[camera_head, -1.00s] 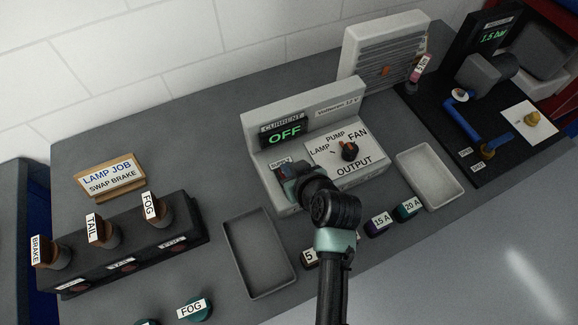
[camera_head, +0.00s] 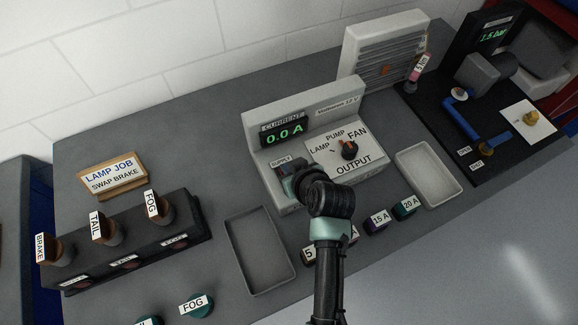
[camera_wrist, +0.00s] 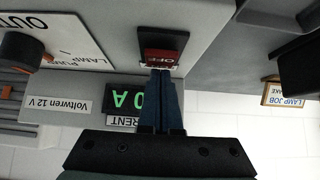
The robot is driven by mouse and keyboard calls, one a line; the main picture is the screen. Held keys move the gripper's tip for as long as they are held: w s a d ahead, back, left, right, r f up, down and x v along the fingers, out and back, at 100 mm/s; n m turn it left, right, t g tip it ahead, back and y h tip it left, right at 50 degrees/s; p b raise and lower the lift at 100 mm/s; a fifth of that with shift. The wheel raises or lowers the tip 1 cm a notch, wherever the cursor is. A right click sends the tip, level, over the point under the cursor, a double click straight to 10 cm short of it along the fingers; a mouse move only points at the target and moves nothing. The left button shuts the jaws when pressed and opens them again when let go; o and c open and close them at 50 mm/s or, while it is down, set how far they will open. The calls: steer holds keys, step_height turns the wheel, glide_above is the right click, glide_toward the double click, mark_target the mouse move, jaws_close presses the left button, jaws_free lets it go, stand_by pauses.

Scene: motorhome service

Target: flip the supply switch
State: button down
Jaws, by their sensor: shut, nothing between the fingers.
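The supply unit (camera_head: 264,164) is a pale box on the bench with a sloped front. Its current display (camera_head: 284,136) reads 0.0 A in green. The supply switch (camera_wrist: 164,42), a black-framed rocker with a red part marked OFF, shows in the wrist view just beyond my fingertips. In the head view my gripper (camera_head: 291,181) covers most of the switch below the SUPPLY label. My gripper is shut and empty; its blue fingers (camera_wrist: 162,78) reach the red end of the rocker. I cannot tell whether they touch it.
The output selector knob (camera_head: 349,150) is right of the switch. Empty trays lie at front left (camera_head: 259,252) and right (camera_head: 429,174). Several fuses stand in front, including a 20 A fuse (camera_head: 405,208). A lamp block (camera_head: 131,244) is at left, a fan box (camera_head: 383,50) behind right.

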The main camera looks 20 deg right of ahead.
steer(key=shift+w, duration=0.7)
steer(key=shift+r, duration=0.1)
steer(key=shift+r, duration=0.15)
steer(key=r+p, duration=0.3)
steer(key=r, duration=0.1)
steer(key=shift+w+r, duration=0.2)
steer(key=b+v, duration=0.1)
steer(key=v, duration=0.8)
steer(key=shift+w+r+b, duration=0.35)
steer(key=shift+w+r, duration=0.05)
steer(key=shift+r, duration=0.05)
steer(key=shift+a, duration=0.1)
